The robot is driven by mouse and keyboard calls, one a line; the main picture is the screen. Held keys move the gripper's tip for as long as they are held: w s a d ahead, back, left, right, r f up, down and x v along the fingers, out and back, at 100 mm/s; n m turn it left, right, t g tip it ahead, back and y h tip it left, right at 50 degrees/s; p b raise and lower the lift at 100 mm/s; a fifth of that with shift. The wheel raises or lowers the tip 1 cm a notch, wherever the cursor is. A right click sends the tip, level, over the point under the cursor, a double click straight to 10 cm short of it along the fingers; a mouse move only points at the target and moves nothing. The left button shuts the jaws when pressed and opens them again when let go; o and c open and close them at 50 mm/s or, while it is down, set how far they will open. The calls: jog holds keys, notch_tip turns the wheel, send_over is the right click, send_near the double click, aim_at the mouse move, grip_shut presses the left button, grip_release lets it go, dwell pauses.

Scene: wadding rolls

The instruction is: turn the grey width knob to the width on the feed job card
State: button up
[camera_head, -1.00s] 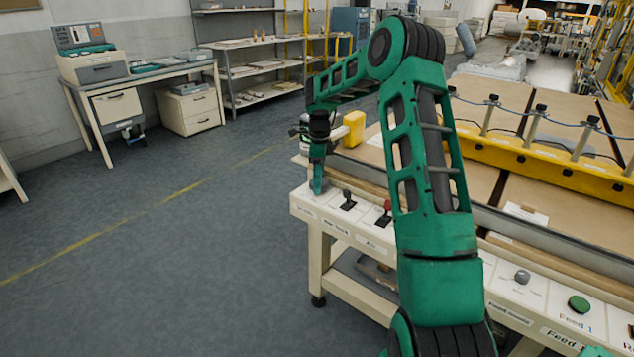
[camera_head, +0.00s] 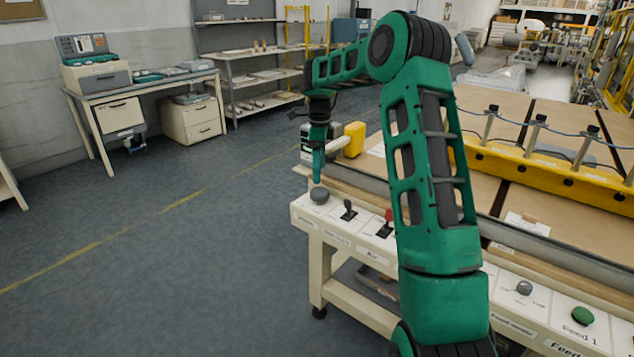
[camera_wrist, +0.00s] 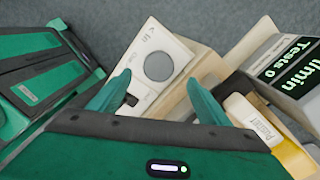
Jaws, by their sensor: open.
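A round grey knob (camera_head: 319,196) sits on the left end of the cream control panel (camera_head: 302,210). In the wrist view the grey knob (camera_wrist: 158,66) lies between and beyond my fingertips, with its label strip too small to read surely. My gripper (camera_head: 318,176) is just above this knob, pointing down; its two green fingers (camera_wrist: 160,82) are apart and hold nothing. A second grey knob (camera_head: 524,288) is further right on the panel. I cannot tell from the labels which is the width knob. A white paper (camera_head: 527,222) lies on the table; its writing is unreadable.
A black lever (camera_head: 348,210) and a red-topped lever (camera_head: 386,224) stand right of the left knob. A green button (camera_head: 582,316) is at the right. A display unit (camera_wrist: 285,65) and a yellow block (camera_head: 354,139) stand behind the knob.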

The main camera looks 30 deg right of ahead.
notch_tip(320, 180, up, 2)
jog(key=shift+r, duration=0.15)
dwell(0.9)
jog(key=s+a+r+n+h, duration=0.1)
jog(key=s+r+n, duration=0.25)
jog(key=s, duration=0.55)
jog(key=s+r+n, duration=0.2)
jog(key=s+n, duration=0.2)
jog(key=s, duration=0.4)
jog(key=s+a+r+n+h, duration=0.15)
jog(key=s+n, duration=0.25)
jog(key=s, duration=0.5)
jog(key=s+a+f+n+y, duration=0.1)
jog(key=s+a+n, duration=0.1)
jog(key=s, duration=0.5)
jog(key=s+a+f+n, duration=0.2)
jog(key=s+n, duration=0.1)
jog(key=s, duration=0.4)
jog(key=s+a+f+n+y, duration=0.1)
jog(key=s+a+f+n, duration=0.1)
jog(key=s, duration=0.5)
jog(key=shift+f+n+y, duration=0.15)
jog(key=shift+n+y, duration=0.2)
jog(key=shift+n, duration=0.2)
